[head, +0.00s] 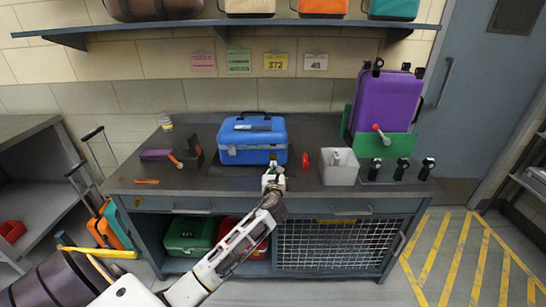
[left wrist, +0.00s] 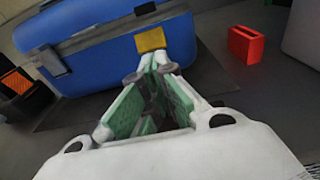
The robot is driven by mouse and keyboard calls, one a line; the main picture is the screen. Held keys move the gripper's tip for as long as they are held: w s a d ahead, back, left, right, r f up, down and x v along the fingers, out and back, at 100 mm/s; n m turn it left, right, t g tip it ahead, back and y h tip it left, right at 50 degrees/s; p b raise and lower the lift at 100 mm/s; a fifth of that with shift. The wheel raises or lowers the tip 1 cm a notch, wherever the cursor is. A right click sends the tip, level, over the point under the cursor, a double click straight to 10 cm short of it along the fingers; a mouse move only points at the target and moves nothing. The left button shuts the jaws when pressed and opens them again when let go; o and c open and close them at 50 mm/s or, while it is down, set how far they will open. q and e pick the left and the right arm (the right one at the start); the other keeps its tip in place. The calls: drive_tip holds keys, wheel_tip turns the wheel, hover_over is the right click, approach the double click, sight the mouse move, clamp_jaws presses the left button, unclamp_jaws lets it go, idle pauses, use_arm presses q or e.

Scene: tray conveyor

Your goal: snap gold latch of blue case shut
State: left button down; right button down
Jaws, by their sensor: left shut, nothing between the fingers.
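The blue case (head: 252,140) stands closed on the dark workbench, its front toward me. In the left wrist view the blue case (left wrist: 110,40) fills the upper left. The gold latch (left wrist: 151,39) is on its front at the right, just beyond my fingertips; in the head view it is mostly hidden by my gripper. A silver latch (left wrist: 50,62) shows at the front left. My left gripper (head: 273,167) is shut and empty, right at the front of the case. In the left wrist view its fingertips (left wrist: 154,65) come together just below the gold latch; I cannot tell whether they touch it. My right gripper is not in view.
A red block (left wrist: 245,45) stands right of the case. A white bin (head: 340,168) is beyond it, then a purple case (head: 386,100) on a green stand. Black and purple tools (head: 158,155) lie to the left. A shelf (head: 230,24) with cases runs above.

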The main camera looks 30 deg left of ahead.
use_arm(q)
drive_tip(key=shift+w+a, duration=0.15)
drive_tip(key=shift+w, duration=0.05)
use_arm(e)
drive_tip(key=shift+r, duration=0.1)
use_arm(q)
drive_tip(key=shift+p+v, duration=0.75)
drive_tip(key=shift+v, duration=0.6)
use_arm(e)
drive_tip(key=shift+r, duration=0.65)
use_arm(q)
drive_tip(key=shift+f, duration=0.15)
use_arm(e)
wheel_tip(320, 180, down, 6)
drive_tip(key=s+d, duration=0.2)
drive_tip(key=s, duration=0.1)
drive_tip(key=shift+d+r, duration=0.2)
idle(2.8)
use_arm(q)
drive_tip(key=shift+r+p, duration=0.65)
drive_tip(key=shift+p, duration=0.15)
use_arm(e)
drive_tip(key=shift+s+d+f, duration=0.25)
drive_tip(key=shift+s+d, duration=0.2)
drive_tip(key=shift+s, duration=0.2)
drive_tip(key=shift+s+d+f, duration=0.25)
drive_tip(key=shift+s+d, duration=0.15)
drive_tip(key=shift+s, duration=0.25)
